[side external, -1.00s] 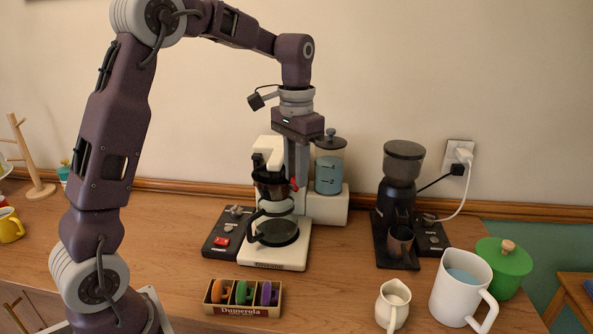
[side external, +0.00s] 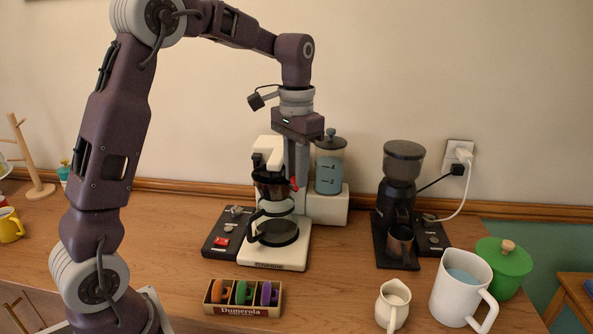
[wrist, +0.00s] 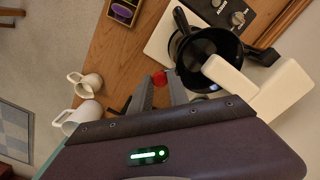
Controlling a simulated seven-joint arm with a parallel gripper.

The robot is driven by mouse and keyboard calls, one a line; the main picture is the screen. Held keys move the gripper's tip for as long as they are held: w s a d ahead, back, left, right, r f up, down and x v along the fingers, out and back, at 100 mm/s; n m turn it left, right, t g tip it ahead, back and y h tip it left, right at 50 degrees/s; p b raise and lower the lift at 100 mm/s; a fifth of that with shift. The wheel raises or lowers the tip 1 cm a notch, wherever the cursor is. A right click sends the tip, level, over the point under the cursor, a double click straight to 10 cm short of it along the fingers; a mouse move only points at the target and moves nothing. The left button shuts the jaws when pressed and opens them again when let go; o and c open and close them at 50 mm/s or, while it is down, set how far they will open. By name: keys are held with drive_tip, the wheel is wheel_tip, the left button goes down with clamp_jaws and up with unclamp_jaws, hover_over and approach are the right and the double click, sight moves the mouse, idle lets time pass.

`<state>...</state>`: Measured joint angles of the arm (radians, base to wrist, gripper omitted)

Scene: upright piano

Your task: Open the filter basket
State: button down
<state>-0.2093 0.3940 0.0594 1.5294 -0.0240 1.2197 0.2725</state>
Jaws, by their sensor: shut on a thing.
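The dark filter basket (side external: 271,186) sits in the white coffee maker (side external: 328,207), above the glass carafe (side external: 277,232). In the wrist view the dark round basket (wrist: 207,47) lies under the white arm of the maker. My gripper (side external: 294,184) points down at the basket's right side. Its fingers (wrist: 163,85) are shut on a small red tab (wrist: 159,78), which also shows in the side view (side external: 295,185). The fingers hide part of the tab, and its join to the basket is not clear.
A black grinder (side external: 398,190) stands to the right. A cream jug (side external: 393,305), a white mug (side external: 461,288) and a green pot (side external: 503,268) stand at front right. A box of coloured discs (side external: 243,298) lies in front.

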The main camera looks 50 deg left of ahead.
drive_tip(key=shift+s, duration=0.1)
drive_tip(key=s+a+m, duration=0.5)
drive_tip(key=s+m, duration=0.3)
drive_tip(key=s, duration=0.3)
drive_tip(key=s+a+m, duration=0.5)
drive_tip(key=a+m, duration=0.4)
drive_tip(key=a, duration=0.2)
drive_tip(key=shift+s+a, duration=0.2)
drive_tip(key=shift+s, duration=0.05)
drive_tip(key=c, duration=1.3)
unclamp_jaws()
drive_tip(key=shift+o, duration=0.2)
